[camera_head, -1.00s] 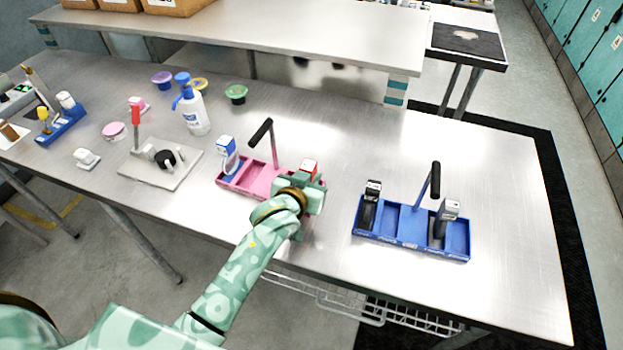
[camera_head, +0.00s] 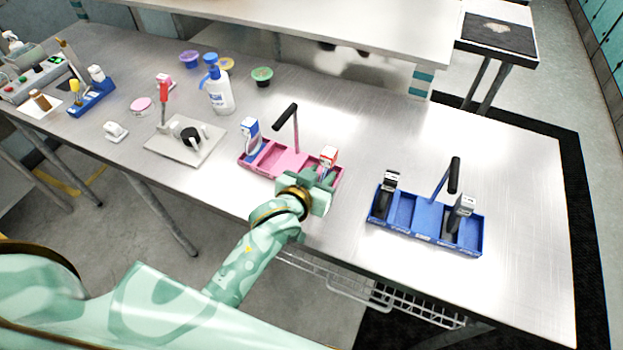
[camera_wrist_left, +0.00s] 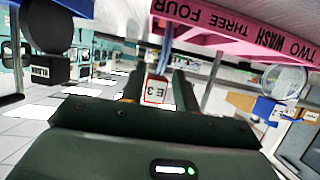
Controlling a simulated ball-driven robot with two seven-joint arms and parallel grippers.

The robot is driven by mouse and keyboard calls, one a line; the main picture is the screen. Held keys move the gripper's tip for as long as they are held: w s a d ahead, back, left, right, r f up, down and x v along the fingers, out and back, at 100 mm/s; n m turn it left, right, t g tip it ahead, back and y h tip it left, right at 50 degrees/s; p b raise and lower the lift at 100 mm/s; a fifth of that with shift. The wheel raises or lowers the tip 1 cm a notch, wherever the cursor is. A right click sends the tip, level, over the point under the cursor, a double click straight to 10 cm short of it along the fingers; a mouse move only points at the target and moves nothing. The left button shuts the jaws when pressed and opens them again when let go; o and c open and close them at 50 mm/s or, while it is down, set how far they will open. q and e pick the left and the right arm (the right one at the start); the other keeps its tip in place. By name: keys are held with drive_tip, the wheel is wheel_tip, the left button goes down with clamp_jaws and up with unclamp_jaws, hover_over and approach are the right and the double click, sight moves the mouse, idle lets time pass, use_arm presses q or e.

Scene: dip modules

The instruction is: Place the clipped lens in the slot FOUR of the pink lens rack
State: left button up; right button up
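The pink lens rack (camera_head: 283,162) stands near the table's front edge. In the left wrist view it appears upside down (camera_wrist_left: 215,18), with TWO, WASH, THREE and FOUR readable. The clipped lens, with a red-and-white clip tagged E3 (camera_head: 328,157), stands upright at the rack's right end, by the FOUR label. The tag (camera_wrist_left: 156,90) shows between the fingers in the wrist view; the lens's lower part is hidden. My left gripper (camera_head: 320,178) is at the front of this clip, its fingers apart on either side, apparently not squeezing it. My right gripper is not in view.
Another blue-and-white clipped lens (camera_head: 250,135) stands at the rack's left end, beside a black handle (camera_head: 286,114). A blue rack (camera_head: 425,235) with dark clipped pieces is to the right. A grey fixture (camera_head: 186,142) and pump bottle (camera_head: 219,95) are left.

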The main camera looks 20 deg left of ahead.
use_arm(q)
drive_tip(key=v, duration=0.5)
drive_tip(key=shift+s+p, duration=0.15)
drive_tip(key=shift+p, duration=0.2)
